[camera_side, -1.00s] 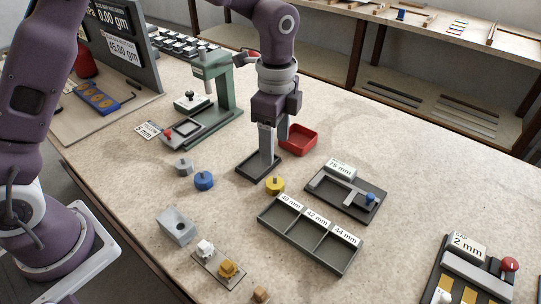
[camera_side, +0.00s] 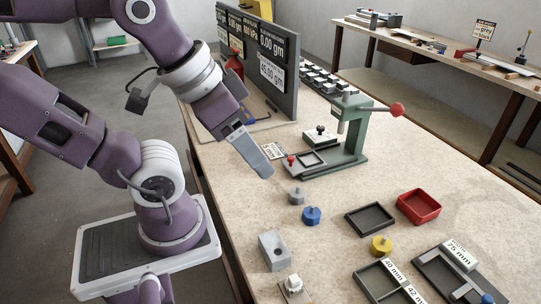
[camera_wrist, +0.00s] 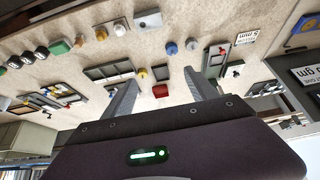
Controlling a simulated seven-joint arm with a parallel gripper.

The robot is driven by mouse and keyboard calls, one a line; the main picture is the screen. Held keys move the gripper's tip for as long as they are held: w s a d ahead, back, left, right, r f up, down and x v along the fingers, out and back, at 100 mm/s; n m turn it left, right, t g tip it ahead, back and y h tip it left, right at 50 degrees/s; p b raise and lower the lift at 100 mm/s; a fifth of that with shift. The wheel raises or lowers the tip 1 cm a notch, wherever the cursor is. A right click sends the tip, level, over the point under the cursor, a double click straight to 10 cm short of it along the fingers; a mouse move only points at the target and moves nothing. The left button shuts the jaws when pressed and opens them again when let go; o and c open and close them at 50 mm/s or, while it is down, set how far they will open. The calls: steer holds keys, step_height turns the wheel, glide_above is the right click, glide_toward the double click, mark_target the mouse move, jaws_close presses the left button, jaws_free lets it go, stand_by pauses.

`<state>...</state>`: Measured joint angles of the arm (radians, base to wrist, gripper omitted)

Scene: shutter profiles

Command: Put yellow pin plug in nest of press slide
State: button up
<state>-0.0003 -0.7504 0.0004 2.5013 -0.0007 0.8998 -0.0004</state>
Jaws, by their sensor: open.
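The yellow pin plug (camera_side: 381,246) stands upright on the bench, between the dark shallow tray and the labelled bins. It also shows in the wrist view (camera_wrist: 143,73). The green press (camera_side: 352,140) stands farther back. Its slide (camera_side: 309,163) is a dark frame with a grey inside and a red knob at the near left corner. No plug shows in it. My gripper (camera_side: 267,174) is raised to the left of the slide, well away from the yellow plug. In the wrist view its two fingers (camera_wrist: 163,84) are spread apart with nothing held between them.
A grey plug (camera_side: 296,196) and a blue plug (camera_side: 312,215) stand left of the yellow one. An empty dark tray (camera_side: 370,219) and a red bin (camera_side: 419,206) are nearby. A grey block (camera_side: 273,250) stands in front. Scale display panels (camera_side: 270,60) rise behind my arm.

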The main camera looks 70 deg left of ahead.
stand_by(0.3)
steer(key=n+g, duration=0.5)
steer(key=n, duration=0.9)
glide_above(385, 238)
steer(key=a, duration=0.2)
step_height(385, 238, down, 15)
steer(key=shift+n+g, duration=0.3)
steer(key=shift+n, duration=0.2)
steer(key=f, duration=0.3)
steer(key=d+f, duration=0.1)
steer(key=f, duration=0.2)
steer(key=d+f, duration=0.1)
steer(key=f, duration=0.3)
steer(key=shift+c, duration=0.5)
